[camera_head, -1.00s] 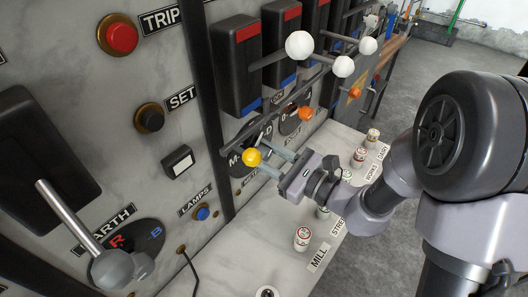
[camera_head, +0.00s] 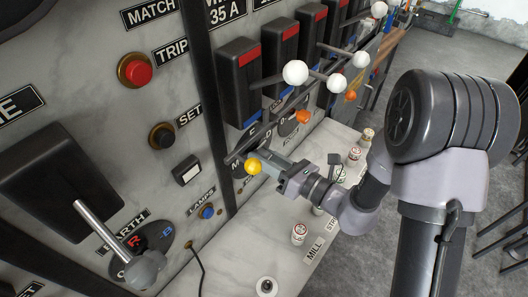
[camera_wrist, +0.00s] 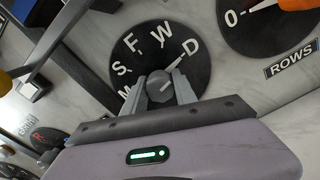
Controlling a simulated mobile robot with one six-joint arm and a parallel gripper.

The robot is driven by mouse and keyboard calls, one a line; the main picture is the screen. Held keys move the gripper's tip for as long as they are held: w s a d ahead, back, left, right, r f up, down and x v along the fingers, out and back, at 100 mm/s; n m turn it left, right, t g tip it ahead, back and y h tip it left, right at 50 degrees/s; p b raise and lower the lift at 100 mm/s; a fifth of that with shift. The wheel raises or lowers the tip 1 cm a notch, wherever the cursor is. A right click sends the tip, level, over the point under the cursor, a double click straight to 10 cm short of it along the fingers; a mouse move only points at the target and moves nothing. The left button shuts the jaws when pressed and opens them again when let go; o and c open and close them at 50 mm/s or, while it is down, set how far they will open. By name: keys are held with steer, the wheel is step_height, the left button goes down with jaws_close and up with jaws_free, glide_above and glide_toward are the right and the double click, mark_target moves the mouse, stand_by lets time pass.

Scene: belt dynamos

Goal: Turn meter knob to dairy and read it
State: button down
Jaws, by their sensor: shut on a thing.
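The meter knob (camera_wrist: 157,90) is a small grey knob at the centre of a black dial (camera_wrist: 133,66) in the wrist view. The dial carries the white letters M, S, F, W and D; the M is partly cut off. My gripper (camera_wrist: 160,87) is shut on the knob, one finger on each side. A white line between the knob and the D appears to point at the D, at upper right. In the head view my gripper (camera_head: 280,167) reaches the panel behind a yellow ball, and most of the dial is hidden. No meter face is legible.
A yellow ball (camera_head: 254,168) is close to my gripper. Switch levers with white balls (camera_head: 295,73) stick out above it. The ROWS dial (camera_wrist: 265,26) is beside the meter dial. Labelled pegs, one by MILL (camera_head: 299,234), stand on the ledge below.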

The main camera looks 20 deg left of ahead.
steer(key=shift+m, duration=0.3)
steer(key=c, duration=1)
jaws_free()
steer(key=p+v, duration=0.2)
steer(key=v, duration=1.5)
steer(key=shift+d, duration=0.2)
steer(key=shift+s, duration=0.1)
